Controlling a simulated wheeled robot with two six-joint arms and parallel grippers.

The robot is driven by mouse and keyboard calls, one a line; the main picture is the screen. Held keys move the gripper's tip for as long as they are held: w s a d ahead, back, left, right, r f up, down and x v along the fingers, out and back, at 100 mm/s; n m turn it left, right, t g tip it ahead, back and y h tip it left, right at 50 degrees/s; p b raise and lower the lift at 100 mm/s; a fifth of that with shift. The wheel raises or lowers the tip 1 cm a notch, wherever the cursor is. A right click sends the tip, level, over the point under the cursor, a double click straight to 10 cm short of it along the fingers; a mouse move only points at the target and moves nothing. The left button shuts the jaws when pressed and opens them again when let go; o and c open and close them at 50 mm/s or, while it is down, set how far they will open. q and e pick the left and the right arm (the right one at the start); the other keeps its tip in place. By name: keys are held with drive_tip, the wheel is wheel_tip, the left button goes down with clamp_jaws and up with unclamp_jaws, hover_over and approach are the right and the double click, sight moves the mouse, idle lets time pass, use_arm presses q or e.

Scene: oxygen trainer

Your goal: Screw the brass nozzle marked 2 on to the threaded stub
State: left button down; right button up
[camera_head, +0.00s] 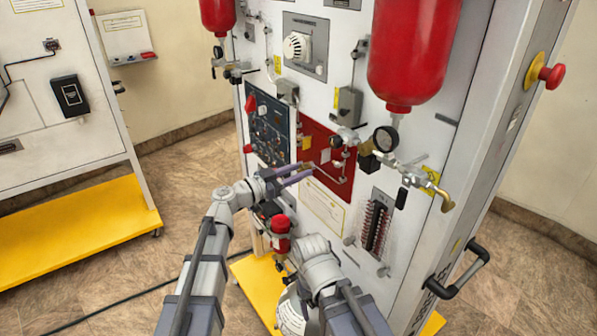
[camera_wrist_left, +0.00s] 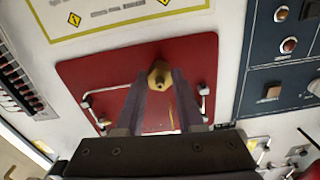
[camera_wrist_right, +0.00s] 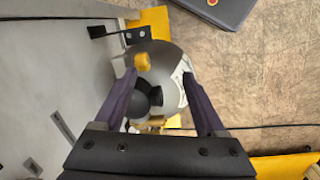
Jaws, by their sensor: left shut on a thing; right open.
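My left gripper (camera_head: 307,172) is at the red panel (camera_head: 343,186) on the front of the trainer. In the left wrist view its fingertips (camera_wrist_left: 159,76) are shut on a small brass nozzle (camera_wrist_left: 158,72), held in front of the same panel. No mark on the nozzle is readable. I cannot make out the threaded stub; I cannot tell whether it is behind the nozzle. My right gripper (camera_wrist_right: 159,76) is open and low beside the trainer, above a grey round tank (camera_wrist_right: 166,60) with brass and black fittings. No held object shows between its fingers.
Thin metal pipes (camera_wrist_left: 101,110) run on the red panel near my left gripper. A dark blue switch panel (camera_head: 268,128) adjoins it. A gauge (camera_head: 385,139), valves and red cylinders (camera_head: 412,50) are above. A yellow base (camera_head: 258,290) lies below. Floor is open at left.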

use_arm(q)
drive_tip(key=m, duration=0.3)
drive_tip(key=shift+m, duration=0.3)
drive_tip(key=m, duration=0.3)
idle(0.4)
drive_tip(key=shift+m, duration=1.7)
drive_tip(key=shift+m, duration=1.7)
